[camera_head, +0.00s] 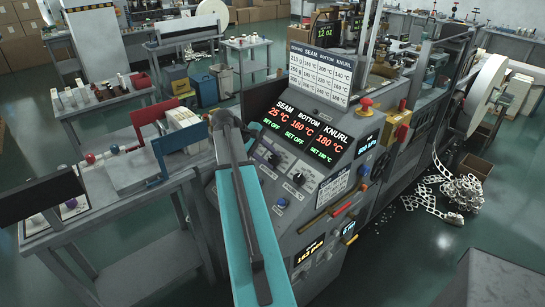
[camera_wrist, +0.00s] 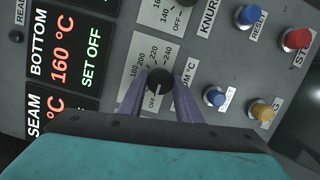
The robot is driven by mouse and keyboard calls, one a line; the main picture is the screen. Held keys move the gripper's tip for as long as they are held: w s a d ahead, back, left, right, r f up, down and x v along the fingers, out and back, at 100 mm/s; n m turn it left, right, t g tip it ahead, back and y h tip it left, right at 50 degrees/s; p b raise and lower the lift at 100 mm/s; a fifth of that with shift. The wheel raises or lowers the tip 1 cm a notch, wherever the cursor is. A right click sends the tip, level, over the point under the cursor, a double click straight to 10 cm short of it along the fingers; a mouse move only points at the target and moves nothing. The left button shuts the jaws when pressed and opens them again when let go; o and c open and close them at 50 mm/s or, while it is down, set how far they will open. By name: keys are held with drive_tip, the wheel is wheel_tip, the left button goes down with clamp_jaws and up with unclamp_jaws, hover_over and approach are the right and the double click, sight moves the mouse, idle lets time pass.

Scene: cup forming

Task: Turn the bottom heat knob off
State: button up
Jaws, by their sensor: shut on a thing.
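The bottom heat knob (camera_wrist: 160,80) is a round black knob with a white pointer, in the middle of the wrist view. Its dial is marked OFF, 180, 200, 220 and 240, and the pointer faces the OFF mark. My gripper (camera_wrist: 157,88) is shut on the knob, with one purple finger on each side. The bottom display (camera_wrist: 62,55) reads 160 °C and SET OFF; it also shows in the head view (camera_head: 301,128). I cannot make out the fingertips in the head view.
Blue buttons (camera_wrist: 215,96), a yellow button (camera_wrist: 262,111) and a red button (camera_wrist: 297,38) are to the right. A worktable (camera_head: 95,190) stands left of the machine.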

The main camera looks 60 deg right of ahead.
drive_tip(key=shift+s, duration=0.3)
drive_tip(key=o, duration=1.1)
drive_tip(key=shift+s+a+r, duration=0.1)
drive_tip(key=shift+r, duration=0.1)
drive_tip(key=shift+f, duration=0.1)
drive_tip(key=shift+w, duration=0.2)
drive_tip(key=shift+w+a+r+b, duration=0.3)
drive_tip(key=shift+w+r, duration=0.15)
drive_tip(key=shift+r, duration=0.05)
drive_tip(key=shift+b+v, duration=1.65)
drive_tip(key=shift+v, duration=4.5)
drive_tip(key=shift+s, duration=0.15)
